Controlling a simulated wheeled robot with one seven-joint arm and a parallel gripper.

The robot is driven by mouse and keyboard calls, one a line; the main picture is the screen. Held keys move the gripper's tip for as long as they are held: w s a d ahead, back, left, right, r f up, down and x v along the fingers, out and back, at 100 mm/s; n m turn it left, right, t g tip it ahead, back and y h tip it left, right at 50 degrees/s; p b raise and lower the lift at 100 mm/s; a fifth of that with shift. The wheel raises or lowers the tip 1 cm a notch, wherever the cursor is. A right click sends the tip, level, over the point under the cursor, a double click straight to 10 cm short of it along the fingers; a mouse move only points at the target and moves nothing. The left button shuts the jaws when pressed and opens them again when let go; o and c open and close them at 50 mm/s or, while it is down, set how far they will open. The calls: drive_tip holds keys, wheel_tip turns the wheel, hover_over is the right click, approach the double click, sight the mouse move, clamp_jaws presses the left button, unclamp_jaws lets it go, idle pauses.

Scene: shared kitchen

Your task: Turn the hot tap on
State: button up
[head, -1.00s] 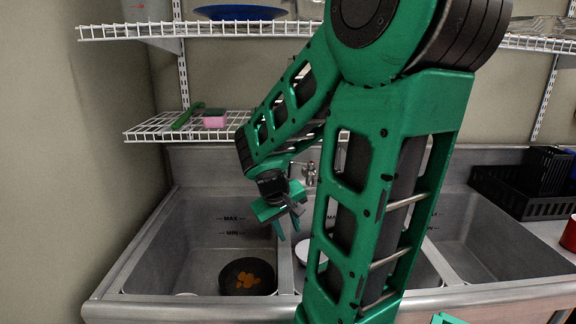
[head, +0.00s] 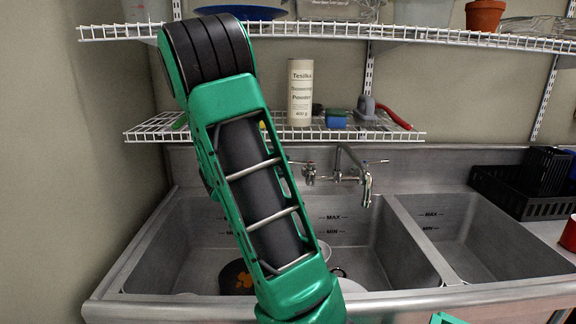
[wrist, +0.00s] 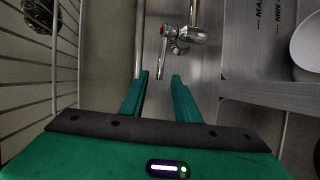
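The chrome wall tap (head: 340,172) is on the splashback above the sink, with its spout over the basin. In the head view its left handle (head: 308,172) shows just right of my arm. The wrist view shows a chrome tap valve (wrist: 181,38) with a red mark at its handle (wrist: 163,42). The handle points toward my gripper (wrist: 160,78), just beyond the fingertips. My gripper is open, with two green fingers apart and nothing held between them. In the head view my gripper is hidden behind my arm.
A wire shelf (head: 160,131) holding a scouring powder tube (head: 300,92) and sponges (head: 336,118) hangs above the tap. Below is the steel sink (head: 440,222), with a dark pan (head: 236,275) in it. A black rack (head: 510,190) stands at right.

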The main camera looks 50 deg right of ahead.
sight(290, 163)
drive_tip(key=x, duration=0.7)
drive_tip(key=shift+d, duration=0.25)
clamp_jaws()
